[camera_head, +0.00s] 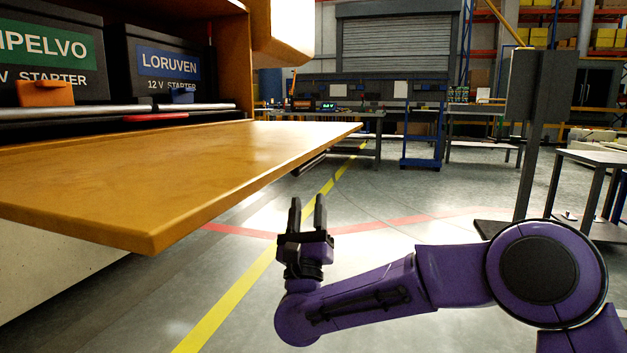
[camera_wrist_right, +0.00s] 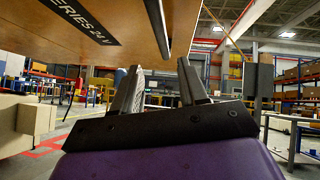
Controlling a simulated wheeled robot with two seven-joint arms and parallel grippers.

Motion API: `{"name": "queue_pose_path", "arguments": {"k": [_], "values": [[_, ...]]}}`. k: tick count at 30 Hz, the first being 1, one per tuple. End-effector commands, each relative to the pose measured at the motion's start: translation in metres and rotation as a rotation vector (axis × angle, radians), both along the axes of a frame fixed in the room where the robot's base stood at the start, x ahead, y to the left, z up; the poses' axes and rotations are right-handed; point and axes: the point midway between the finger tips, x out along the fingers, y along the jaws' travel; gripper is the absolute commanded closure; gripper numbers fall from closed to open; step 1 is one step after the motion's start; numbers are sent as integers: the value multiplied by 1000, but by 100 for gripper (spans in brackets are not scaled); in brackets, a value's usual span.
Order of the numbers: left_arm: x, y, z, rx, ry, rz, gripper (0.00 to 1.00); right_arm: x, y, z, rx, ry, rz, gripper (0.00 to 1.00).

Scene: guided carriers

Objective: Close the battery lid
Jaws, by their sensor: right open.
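The battery lid (camera_head: 170,180) is an orange-brown panel that hangs open, roughly level, in front of the battery bay in the head view. My left gripper is not in view.
A dark bar (camera_head: 310,164) shows under the lid's far end. A dark post (camera_head: 530,140) on a flat base and a table (camera_head: 600,157) stand at the right. Workbenches (camera_head: 340,115) are farther back. The floor around my right gripper is clear, with yellow and red lines.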

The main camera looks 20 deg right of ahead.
Motion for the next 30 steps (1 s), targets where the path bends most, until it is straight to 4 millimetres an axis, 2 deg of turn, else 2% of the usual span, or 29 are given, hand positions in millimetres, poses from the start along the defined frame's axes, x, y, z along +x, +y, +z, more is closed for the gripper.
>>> {"name": "queue_pose_path", "arguments": {"k": [5, 15, 20, 27, 29, 30], "values": [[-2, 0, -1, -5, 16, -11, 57, 11, -8, 23, 32, -34, 10, 57], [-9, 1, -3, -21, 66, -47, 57, 59, -27, 70, 27, -28, 9, 57], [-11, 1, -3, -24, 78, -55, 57, 67, -30, 79, 24, -26, 11, 57], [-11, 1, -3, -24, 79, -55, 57, 68, -30, 80, 24, -24, 11, 57], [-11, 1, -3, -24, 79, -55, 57, 68, -30, 80, 24, -24, 11, 77], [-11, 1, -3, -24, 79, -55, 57, 68, -30, 80, 24, -24, 11, 90]]}}
